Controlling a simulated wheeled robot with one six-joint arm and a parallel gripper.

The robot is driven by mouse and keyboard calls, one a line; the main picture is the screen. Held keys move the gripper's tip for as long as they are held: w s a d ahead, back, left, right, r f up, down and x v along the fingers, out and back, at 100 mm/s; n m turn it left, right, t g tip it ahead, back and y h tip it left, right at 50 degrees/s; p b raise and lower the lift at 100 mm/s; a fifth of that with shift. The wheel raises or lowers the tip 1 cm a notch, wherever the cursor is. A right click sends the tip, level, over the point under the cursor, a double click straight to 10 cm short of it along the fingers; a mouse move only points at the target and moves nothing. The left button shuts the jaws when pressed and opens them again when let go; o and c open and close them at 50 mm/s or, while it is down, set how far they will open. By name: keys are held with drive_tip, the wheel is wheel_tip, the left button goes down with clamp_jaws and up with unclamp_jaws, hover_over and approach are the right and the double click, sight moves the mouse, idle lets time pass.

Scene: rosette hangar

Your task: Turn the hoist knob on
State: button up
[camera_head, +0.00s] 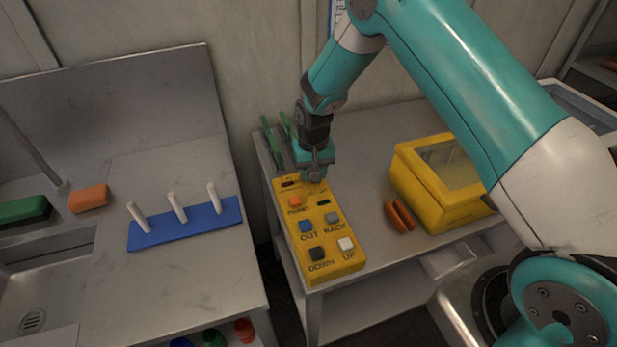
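The yellow hoist control box (333,262) lies on the grey workbench at the middle of the view. It carries an orange button (295,202), a blue one marked OUT (306,226), a grey one marked BACK (332,217), a black one marked DOWN (317,254) and a white one marked UP (346,244). A small dark part (288,184) shows at its far left end. My gripper (315,176) points down over the far right end of the box. I cannot make out the knob; the gripper may hide it. Whether the fingers are open or touching anything is unclear.
A yellow case with a clear lid (434,212) and orange-brown pieces (399,216) are right of the box. Green-handled tools (270,138) lie behind it, near my gripper. Left, across a gap, a blue peg rack (185,232) stands on a sink counter.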

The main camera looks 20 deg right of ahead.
drive_tip(key=m+b, duration=0.2)
drive_tip(key=m, duration=0.3)
drive_tip(key=shift+s+a+m, duration=0.1)
drive_tip(key=shift+m, duration=0.3)
idle(0.4)
drive_tip(key=o, duration=0.9)
drive_tip(key=shift+r+b, duration=0.3)
drive_tip(key=shift+b, duration=0.05)
wheel_tip(320, 180, up, 17)
drive_tip(key=b, duration=0.3)
